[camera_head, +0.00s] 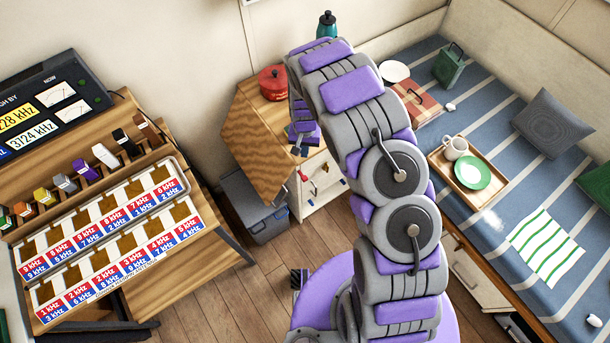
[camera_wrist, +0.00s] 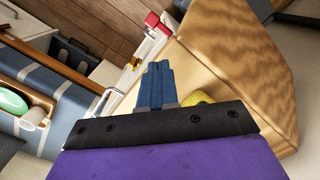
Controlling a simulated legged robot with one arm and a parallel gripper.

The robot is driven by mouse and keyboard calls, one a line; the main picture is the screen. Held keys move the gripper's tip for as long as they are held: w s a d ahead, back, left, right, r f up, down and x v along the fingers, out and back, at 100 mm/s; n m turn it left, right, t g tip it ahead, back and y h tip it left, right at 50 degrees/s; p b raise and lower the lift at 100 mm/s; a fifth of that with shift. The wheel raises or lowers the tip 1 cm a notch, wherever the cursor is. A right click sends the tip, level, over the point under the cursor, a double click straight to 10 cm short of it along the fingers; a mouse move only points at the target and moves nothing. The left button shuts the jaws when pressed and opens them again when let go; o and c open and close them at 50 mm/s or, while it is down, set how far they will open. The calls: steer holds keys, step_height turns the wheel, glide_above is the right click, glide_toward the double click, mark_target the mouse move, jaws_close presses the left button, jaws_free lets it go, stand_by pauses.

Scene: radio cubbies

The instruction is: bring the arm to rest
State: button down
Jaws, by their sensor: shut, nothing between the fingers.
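My arm is purple and grey and rises through the middle of the head view, bent over at the top. My gripper (camera_head: 299,143) hangs at the arm's far end, in front of the wooden cabinet (camera_head: 250,135) with its slanted leaf. In the wrist view my gripper (camera_wrist: 155,72) shows its blue-grey fingers together, with nothing between them. The cabinet's wooden panel (camera_wrist: 235,45) fills the right of the wrist view, behind the fingers. A small yellow thing (camera_wrist: 198,97) is partly hidden behind the gripper's dark mount.
A cubby rack (camera_head: 115,240) with kHz labels and coloured blocks stands at left. A red pot (camera_head: 273,82) sits on the cabinet and a grey bin (camera_head: 262,215) beside it. A striped bunk (camera_head: 490,95) at right holds a tray (camera_head: 498,180). Wooden floor (camera_head: 195,300) is clear between.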

steer(key=shift+s+a+f, duration=0.1)
steer(key=shift+s+a, duration=0.1)
steer(key=shift+s, duration=0.15)
steer(key=shift+s+a+f, duration=0.1)
steer(key=shift+s+f, duration=0.15)
steer(key=shift+f, duration=0.1)
steer(key=shift+s+d+g, duration=0.15)
steer(key=shift+s+d, duration=0.05)
steer(key=shift+d, duration=0.4)
steer(key=shift+s+d+g, duration=0.15)
steer(key=shift+d, duration=0.45)
steer(key=s+d+r, duration=0.3)
steer(key=s+r, duration=0.1)
steer(key=r, duration=0.4)
steer(key=s+d+r, duration=0.3)
steer(key=r, duration=0.6)
steer(key=s+d+r, duration=0.3)
steer(key=s+r, duration=0.1)
steer(key=r, duration=0.4)
steer(key=s+d+r, duration=0.1)
steer(key=s+r, duration=0.4)
steer(key=s, duration=0.7)
steer(key=s+d+r+n, duration=0.1)
steer(key=s+r, duration=0.5)
steer(key=s, duration=0.5)
steer(key=shift+s, duration=0.35)
steer(key=shift+d, duration=0.25)
